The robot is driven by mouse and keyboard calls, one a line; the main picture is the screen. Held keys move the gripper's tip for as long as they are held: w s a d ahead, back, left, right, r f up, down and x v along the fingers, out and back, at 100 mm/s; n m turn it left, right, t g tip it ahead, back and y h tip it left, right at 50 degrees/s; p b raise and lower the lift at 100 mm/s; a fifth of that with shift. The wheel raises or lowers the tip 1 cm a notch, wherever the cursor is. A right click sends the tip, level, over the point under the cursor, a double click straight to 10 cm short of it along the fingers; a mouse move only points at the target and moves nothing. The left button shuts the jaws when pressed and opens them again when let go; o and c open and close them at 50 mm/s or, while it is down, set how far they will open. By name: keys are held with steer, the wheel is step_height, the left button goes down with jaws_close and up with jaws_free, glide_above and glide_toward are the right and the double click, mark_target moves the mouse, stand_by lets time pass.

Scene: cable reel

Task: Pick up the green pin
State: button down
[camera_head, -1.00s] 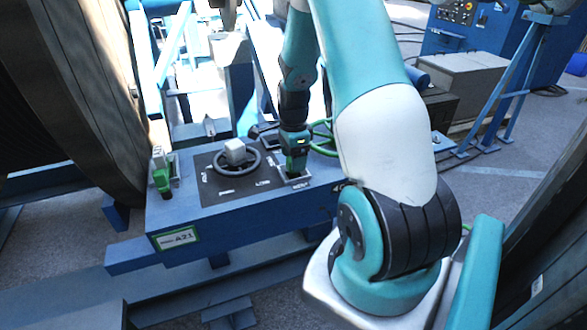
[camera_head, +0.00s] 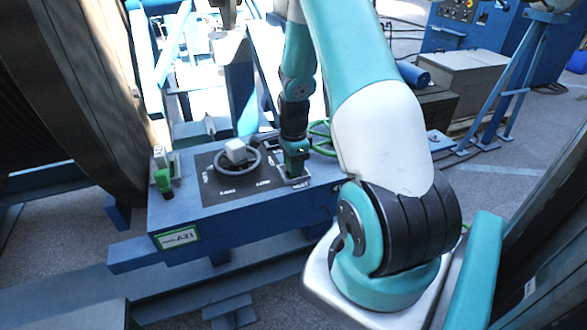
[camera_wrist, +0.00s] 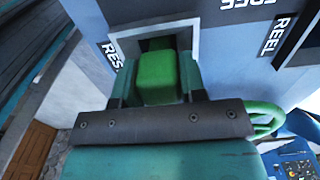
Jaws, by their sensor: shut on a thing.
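My gripper (camera_head: 295,168) is at the right end of the blue box's control panel, over a square recess. In the wrist view its two jaws (camera_wrist: 157,88) are shut on a green block (camera_wrist: 157,77), one on each side. The block stands in the pale-framed recess beside a label starting "RES". I cannot tell whether it is a pin, and its lower part is hidden. Another green piece (camera_head: 164,180) sits in a bracket at the box's left end, apart from my gripper.
The blue box (camera_head: 225,218) carries a dark panel with a grey handwheel (camera_head: 256,163) just left of my gripper. A green wheel (camera_head: 322,137) is behind it on the right. A large dark reel (camera_head: 75,100) stands at the left.

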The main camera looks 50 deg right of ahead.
steer(key=shift+r, duration=0.15)
step_height(320, 180, up, 31)
steer(key=p, duration=0.4)
steer(key=shift+p, duration=0.35)
stand_by(1.0)
stand_by(0.9)
